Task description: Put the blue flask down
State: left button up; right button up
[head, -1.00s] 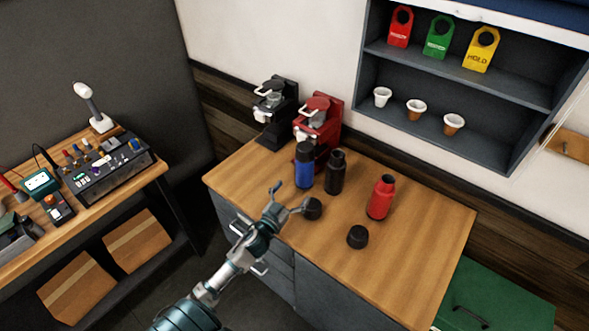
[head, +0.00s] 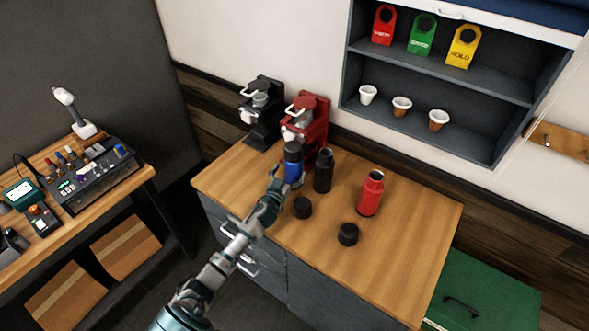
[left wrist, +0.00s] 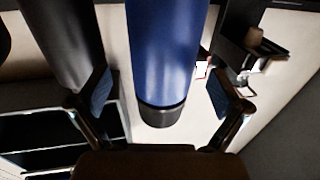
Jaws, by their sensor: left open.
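The blue flask (head: 292,170) with a black cap stands upright on the wooden counter (head: 400,265), in front of the red brewer. In the left wrist view the blue flask (left wrist: 165,45) appears upside down between the two fingers. My left gripper (head: 277,184) reaches it from the front. In the wrist view my left gripper (left wrist: 158,95) is open, a finger on each side of the flask with gaps visible. The flask's base is hidden behind the gripper in the head view. My right gripper is not in view.
A black flask (head: 323,171) stands close beside the blue one, and a red flask (head: 371,194) farther right. Two black caps (head: 303,207) (head: 348,234) lie in front. The red brewer (head: 308,122) and black brewer (head: 262,110) stand behind. The counter's right front is clear.

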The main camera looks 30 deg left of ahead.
pick_arm(q)
jog(key=w, duration=0.1)
jog(key=w+a, duration=0.1)
jog(key=w, duration=0.1)
jog(key=shift+w+a+f, duration=0.2)
jog(key=shift+w+f, duration=0.05)
jog(key=shift+w, duration=0.15)
jog(key=shift+d, duration=0.25)
jog(key=shift+c, duration=0.2)
jog(key=shift+d+r, duration=0.1)
jog(key=c, duration=1.2)
jog(key=shift+r, duration=0.1)
jog(key=shift+c, duration=1.4)
